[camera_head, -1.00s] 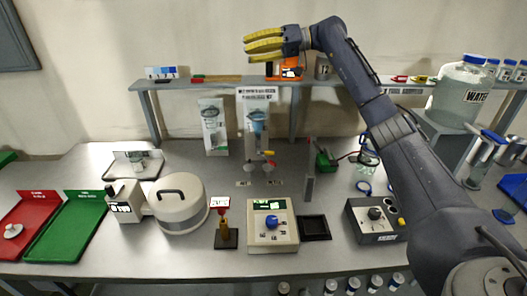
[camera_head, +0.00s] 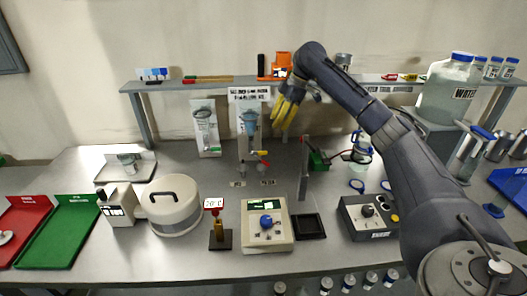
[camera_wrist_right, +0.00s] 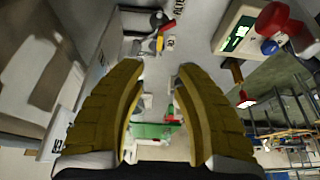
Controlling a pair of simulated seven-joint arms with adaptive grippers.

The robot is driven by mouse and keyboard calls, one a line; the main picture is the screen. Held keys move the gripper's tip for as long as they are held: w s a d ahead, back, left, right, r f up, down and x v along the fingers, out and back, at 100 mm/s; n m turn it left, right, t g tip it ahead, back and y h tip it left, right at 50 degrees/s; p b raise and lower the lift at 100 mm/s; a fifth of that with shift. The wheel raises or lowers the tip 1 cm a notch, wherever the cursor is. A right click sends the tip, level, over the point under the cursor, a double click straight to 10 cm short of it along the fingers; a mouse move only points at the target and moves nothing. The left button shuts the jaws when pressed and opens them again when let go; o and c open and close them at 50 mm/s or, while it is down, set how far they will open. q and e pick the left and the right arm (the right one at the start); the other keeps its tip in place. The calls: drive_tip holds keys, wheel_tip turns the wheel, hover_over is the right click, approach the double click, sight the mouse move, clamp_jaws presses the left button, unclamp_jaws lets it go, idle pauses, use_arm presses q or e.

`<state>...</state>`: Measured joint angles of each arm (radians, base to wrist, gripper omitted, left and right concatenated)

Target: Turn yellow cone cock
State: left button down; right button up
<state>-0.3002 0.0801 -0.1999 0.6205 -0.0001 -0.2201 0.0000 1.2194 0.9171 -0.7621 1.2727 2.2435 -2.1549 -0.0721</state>
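The yellow cone cock (camera_head: 259,153) is a small yellow handle beside a red part, below the glassware on the back stand. In the right wrist view the yellow piece (camera_wrist_right: 160,42) lies beyond the fingertips, near the top centre. My right gripper (camera_head: 280,124) has yellow fingers pointing down, above and slightly right of the cock, apart from it. In the right wrist view its two fingers (camera_wrist_right: 157,70) are spread with nothing held between them. My left gripper is not in view.
A grey upright plate (camera_head: 303,168) and a green clamp (camera_head: 318,160) stand right of the cock. A back shelf (camera_head: 200,84) runs above. A white control box (camera_head: 266,224) and a round white vessel (camera_head: 172,205) stand in front.

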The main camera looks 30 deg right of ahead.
sight(259, 153)
drive_tip(key=x, duration=1.3)
drive_tip(key=shift+a+f, duration=0.1)
drive_tip(key=shift+f, duration=0.1)
drive_tip(key=shift+o, duration=0.3)
clamp_jaws()
